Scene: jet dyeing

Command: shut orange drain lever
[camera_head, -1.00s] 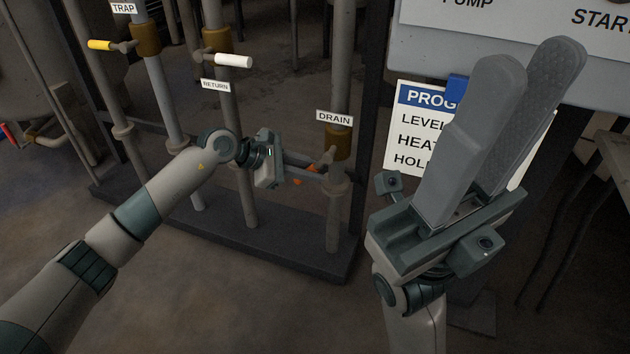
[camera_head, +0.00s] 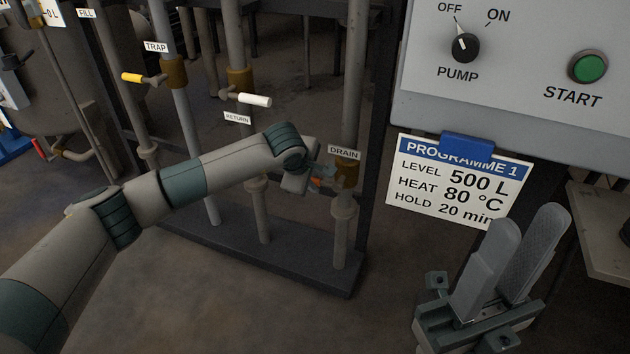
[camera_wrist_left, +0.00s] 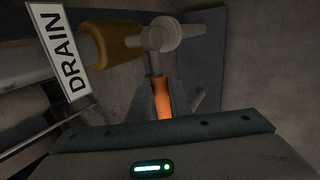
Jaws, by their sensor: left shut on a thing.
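The lever joins the grey valve stem beside the brass valve body (camera_wrist_left: 108,43). The DRAIN label (camera_head: 344,153) is on the pipe just above. My right gripper (camera_head: 507,258) is open and empty at the lower right, its fingers pointing up.
The trap lever (camera_head: 133,77) is yellow and the return lever (camera_head: 255,99) is white, both left of the drain pipe. The programme card (camera_head: 458,181) hangs under the control panel (camera_head: 520,60). A dark base beam (camera_head: 270,262) runs below the pipes.

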